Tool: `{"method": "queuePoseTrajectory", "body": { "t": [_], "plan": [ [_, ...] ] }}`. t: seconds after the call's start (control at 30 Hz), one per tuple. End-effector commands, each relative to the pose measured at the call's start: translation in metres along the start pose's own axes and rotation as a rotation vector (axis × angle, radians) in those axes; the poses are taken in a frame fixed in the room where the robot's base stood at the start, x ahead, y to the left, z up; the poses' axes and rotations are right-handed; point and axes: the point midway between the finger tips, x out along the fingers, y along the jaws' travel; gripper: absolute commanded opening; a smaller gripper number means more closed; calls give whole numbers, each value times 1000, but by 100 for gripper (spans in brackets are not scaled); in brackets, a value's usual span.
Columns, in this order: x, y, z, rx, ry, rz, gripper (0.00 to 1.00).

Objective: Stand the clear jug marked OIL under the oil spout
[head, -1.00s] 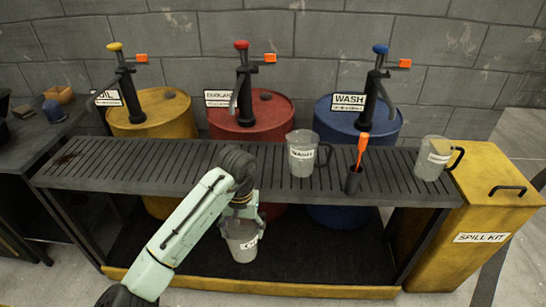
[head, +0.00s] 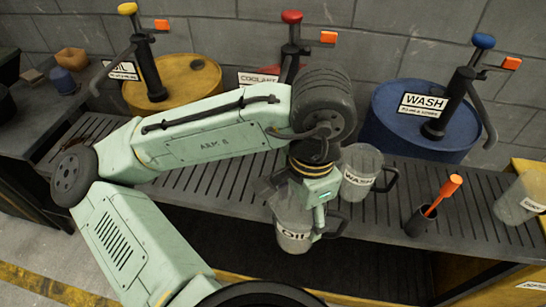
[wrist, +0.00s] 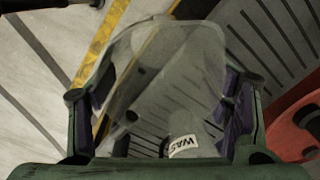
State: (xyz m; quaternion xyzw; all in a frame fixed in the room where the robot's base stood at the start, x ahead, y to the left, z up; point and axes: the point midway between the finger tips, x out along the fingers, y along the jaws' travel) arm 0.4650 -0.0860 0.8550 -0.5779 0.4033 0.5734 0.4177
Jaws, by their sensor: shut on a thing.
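My gripper (head: 303,203) is shut on the clear jug marked OIL (head: 293,240), holding it roughly upright at the front edge of the slatted bench. Whether its base clears the bench top I cannot tell. In the wrist view the clear jug (wrist: 165,75) fills the space between my fingers, and a WASH label shows beyond it. The oil pump (head: 145,65), black with a yellow knob, stands on the yellow drum (head: 185,82) at back left. My forearm hides part of the bench before that drum.
The clear WASH jug (head: 358,180) stands just right of my gripper, close to the held jug. An orange-handled tool in a black holder (head: 420,222) and another clear jug (head: 518,200) stand farther right.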

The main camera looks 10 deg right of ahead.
Motion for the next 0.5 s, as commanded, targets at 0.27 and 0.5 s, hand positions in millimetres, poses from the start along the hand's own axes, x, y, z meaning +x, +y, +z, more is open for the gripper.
{"method": "queuePoseTrajectory", "body": {
  "t": [0.27,0.5],
  "plan": [
    [-2,-29,-14,16,1,5,41],
    [5,-87,-46,14,0,3,41]
  ]
}}
